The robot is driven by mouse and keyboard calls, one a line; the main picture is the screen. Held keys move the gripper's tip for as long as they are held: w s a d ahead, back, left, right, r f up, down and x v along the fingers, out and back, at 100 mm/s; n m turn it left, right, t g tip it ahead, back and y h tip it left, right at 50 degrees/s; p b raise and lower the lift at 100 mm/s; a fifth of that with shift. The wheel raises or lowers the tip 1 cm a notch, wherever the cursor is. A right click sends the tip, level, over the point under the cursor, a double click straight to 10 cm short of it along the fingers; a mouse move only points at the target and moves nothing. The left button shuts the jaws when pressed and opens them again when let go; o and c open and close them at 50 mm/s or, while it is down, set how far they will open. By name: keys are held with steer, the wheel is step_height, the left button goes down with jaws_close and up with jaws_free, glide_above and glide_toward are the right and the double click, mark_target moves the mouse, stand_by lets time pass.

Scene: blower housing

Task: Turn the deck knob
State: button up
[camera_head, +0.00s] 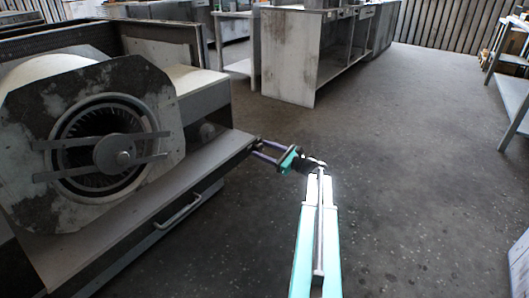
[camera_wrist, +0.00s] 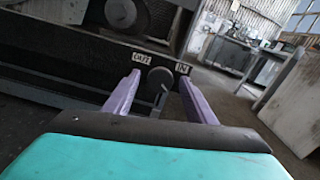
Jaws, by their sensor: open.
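The deck knob (camera_wrist: 161,77) is a dark round knob on the front face of the deck in the wrist view. A white "OFF" label (camera_wrist: 141,58) is at its upper left and an "ON" label (camera_wrist: 182,68) at its upper right. My gripper (camera_wrist: 160,79) is open, its two purple fingers pointing toward the deck face with the knob seen between the tips. I cannot tell whether the tips reach around it. In the head view, my gripper (camera_head: 258,148) is at the deck's right end. The knob cannot be made out there.
The blower housing (camera_head: 30,105) with its round fan opening stands on the deck (camera_head: 120,225) at left. A drawer handle (camera_head: 180,210) sticks out from the deck front. A grey cabinet (camera_head: 290,60) stands behind.

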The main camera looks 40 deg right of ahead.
steer(key=c, duration=1)
steer(key=shift+c, duration=0.2)
steer(key=shift+n, duration=0.5)
steer(key=n, duration=0.2)
steer(key=shift+n+p, duration=0.3)
steer(key=shift+n, duration=1.8)
steer(key=o, duration=1)
